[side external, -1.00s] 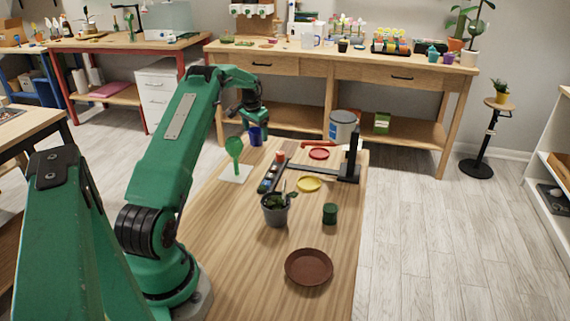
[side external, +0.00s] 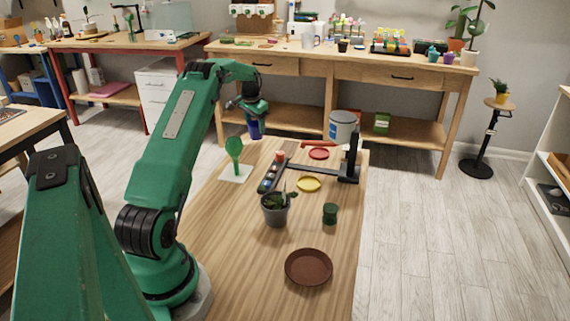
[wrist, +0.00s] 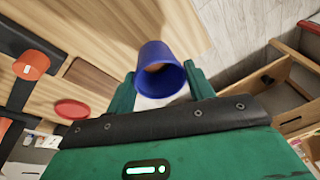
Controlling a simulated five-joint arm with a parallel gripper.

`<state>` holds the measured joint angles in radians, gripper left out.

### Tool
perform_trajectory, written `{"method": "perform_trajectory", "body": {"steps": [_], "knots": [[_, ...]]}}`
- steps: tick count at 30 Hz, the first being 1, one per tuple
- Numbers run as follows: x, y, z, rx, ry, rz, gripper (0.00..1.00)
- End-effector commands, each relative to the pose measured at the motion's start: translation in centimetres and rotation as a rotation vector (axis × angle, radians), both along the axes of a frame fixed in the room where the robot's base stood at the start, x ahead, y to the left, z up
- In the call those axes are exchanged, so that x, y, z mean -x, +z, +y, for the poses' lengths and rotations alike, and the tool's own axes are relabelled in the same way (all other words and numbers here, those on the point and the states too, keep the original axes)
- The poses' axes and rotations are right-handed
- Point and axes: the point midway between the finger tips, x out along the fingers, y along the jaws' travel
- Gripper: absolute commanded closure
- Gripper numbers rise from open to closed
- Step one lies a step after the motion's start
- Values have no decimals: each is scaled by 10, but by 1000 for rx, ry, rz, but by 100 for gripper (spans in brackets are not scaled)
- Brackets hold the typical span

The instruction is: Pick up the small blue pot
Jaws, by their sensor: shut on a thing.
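The small blue pot (side external: 254,130) hangs from my gripper (side external: 256,119) at the far end of the wooden table, in the side view. In the wrist view the blue pot (wrist: 160,62) sits between the two green fingers of my gripper (wrist: 160,85), which are shut on it. Its open rim faces the camera. A shadow lies on the wood beside it, and it looks clear of the tabletop. In the side view the fingers hide part of the pot.
A green scoop-like tool (side external: 234,152) stands on a white square nearby. A tray of coloured items (side external: 272,174), a grey potted plant (side external: 275,208), a green pot (side external: 330,213), red (side external: 318,153), yellow (side external: 308,184) and brown saucers (side external: 308,267) and a black stand (side external: 348,172) occupy the table.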

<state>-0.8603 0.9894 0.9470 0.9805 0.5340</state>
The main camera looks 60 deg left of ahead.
Motion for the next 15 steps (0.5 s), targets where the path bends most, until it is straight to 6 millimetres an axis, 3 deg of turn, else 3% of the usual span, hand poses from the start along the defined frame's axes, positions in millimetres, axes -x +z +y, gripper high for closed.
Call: {"method": "perform_trajectory", "body": {"steps": [3,15], "knots": [[0,17,0,-2,0,-2,69],[-20,51,-59,12,-7,-13,69]]}}
